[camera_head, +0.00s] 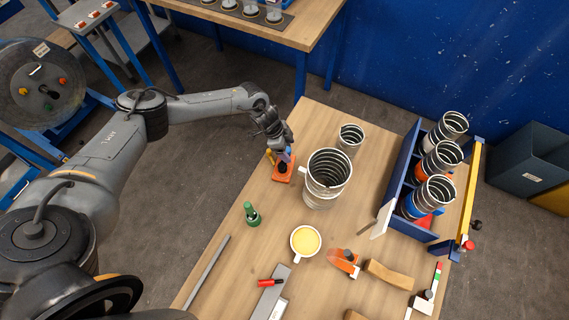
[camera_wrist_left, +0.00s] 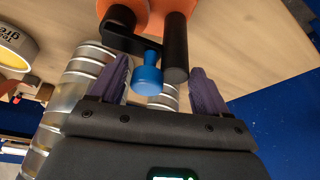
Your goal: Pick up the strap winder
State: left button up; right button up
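The strap winder, with an orange base (camera_head: 283,173), stands near the left far edge of the wooden table. In the left wrist view it shows an orange body (camera_wrist_left: 150,14), a black crank arm and post, and a blue knob (camera_wrist_left: 147,78). My left gripper (camera_head: 284,155) is right above it and hides part of it in the head view. In the left wrist view, the purple fingers of my left gripper (camera_wrist_left: 160,88) are spread, with the blue knob and black post showing between them. I see no grip on it. My right gripper is not in view.
A large spiral duct (camera_head: 327,178) stands just right of the winder, with a smaller one (camera_head: 350,138) behind. A green tool (camera_head: 251,214) and a yellow-filled cup (camera_head: 305,241) stand nearer. A blue rack (camera_head: 403,165) of ducts is at right. Table left of the cup is mostly clear.

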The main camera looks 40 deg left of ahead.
pick_arm(q)
grip_shut()
jog(key=shift+r, duration=0.2)
dwell(0.4)
